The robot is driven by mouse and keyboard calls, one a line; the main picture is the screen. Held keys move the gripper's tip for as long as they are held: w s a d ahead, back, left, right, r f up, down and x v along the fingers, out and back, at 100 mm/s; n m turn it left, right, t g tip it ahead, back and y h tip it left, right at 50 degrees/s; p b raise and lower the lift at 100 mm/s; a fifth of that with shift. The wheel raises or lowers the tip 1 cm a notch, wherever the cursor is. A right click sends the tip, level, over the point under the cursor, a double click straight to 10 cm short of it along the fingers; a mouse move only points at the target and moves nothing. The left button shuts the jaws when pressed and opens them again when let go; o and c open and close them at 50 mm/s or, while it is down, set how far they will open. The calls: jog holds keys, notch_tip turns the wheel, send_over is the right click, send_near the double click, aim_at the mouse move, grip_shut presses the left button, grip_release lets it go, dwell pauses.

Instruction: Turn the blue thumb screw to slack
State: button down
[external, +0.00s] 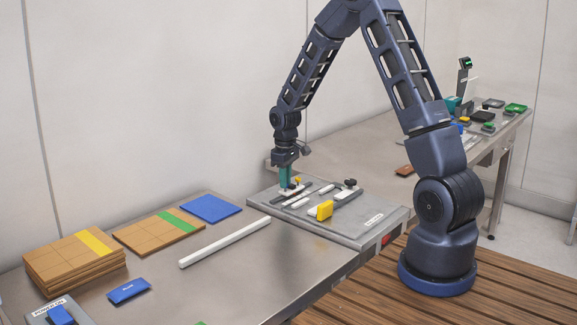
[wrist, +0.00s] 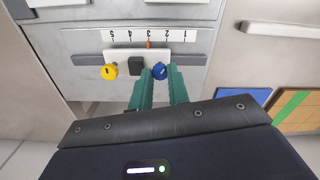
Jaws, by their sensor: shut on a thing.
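The blue thumb screw (wrist: 160,71) sits at the right end of a white sliding carriage (wrist: 121,56) on a grey rail. In the wrist view my gripper (wrist: 162,78) has its two teal fingertips on either side of the screw and is shut on it. In the external view my gripper (external: 287,182) points down at the far left part of the grey fixture plate, and the screw there is mostly hidden by the fingers. A yellow thumb screw (wrist: 109,71) is at the carriage's left end, with a black block (wrist: 135,66) between the two screws.
A white scale (wrist: 120,36) runs behind the carriage, with an orange pointer near 3. A long white bar (external: 225,242) and a blue sheet (external: 210,208) lie on the bench to the left.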

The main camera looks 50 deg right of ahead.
jog(key=n, duration=0.6)
jog(key=shift+w, duration=0.1)
jog(key=shift+n, duration=0.3)
dwell(0.3)
jog(key=c, duration=1.3)
grip_release()
jog(key=shift+c, duration=0.2)
notch_tip(320, 180, up, 11)
